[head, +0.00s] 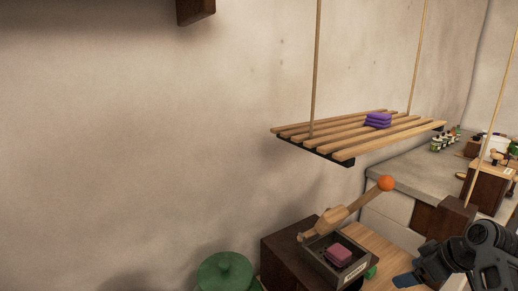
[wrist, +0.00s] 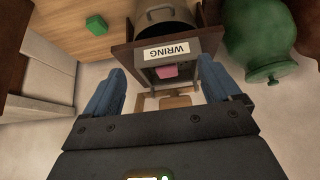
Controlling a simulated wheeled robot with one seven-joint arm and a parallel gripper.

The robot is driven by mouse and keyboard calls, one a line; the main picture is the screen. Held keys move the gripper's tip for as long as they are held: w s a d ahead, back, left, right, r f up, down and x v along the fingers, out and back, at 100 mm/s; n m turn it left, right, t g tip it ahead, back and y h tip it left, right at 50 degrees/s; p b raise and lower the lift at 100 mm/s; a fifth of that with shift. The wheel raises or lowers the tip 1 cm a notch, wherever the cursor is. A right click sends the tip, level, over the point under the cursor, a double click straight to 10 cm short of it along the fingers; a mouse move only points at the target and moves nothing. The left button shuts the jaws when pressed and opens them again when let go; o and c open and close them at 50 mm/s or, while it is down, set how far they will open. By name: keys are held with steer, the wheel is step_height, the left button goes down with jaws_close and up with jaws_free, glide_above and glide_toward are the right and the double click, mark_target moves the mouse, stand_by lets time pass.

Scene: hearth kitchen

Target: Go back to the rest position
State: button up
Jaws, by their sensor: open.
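My gripper (head: 405,280) is at the lower right of the head view, a dark body with a blue finger; only part of it shows. In the wrist view my gripper (wrist: 162,72) has its two blue fingers spread wide apart with nothing held between them. Beyond the fingers is a box with a white label reading WRING (wrist: 168,52). A pink block (wrist: 166,72) shows in it between the fingers, apart from them. In the head view the pink block (head: 338,255) lies in the open grey tray of the box (head: 318,262), left of my gripper.
A wooden lever with an orange ball (head: 387,184) rises over the box. A slatted shelf (head: 345,150) hangs on ropes above, bearing purple stacked pieces (head: 377,120). A green lidded pot (head: 225,272) stands left of the box. A green block (wrist: 96,25) lies on the wooden top.

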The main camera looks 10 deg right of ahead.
steer(key=s+a+f+m+t+h, duration=0.1)
steer(key=s+a+f+m+h, duration=0.1)
steer(key=s+a+f, duration=0.7)
steer(key=s+a+f+m+t+h, duration=0.1)
steer(key=s+a+f+t, duration=0.15)
steer(key=s+a, duration=0.65)
steer(key=s+a+r+m+t, duration=0.1)
steer(key=s+a+r, duration=0.2)
steer(key=s, duration=0.3)
steer(key=s+a+r+t, duration=0.1)
steer(key=s+a+r, duration=0.25)
steer(key=s, duration=0.25)
steer(key=s+a+r+t, duration=0.2)
steer(key=s+r+t, duration=0.1)
steer(key=s+r, duration=0.7)
steer(key=shift+a+r+y, duration=0.3)
steer(key=shift+r+y, duration=0.1)
steer(key=shift+r, duration=1.8)
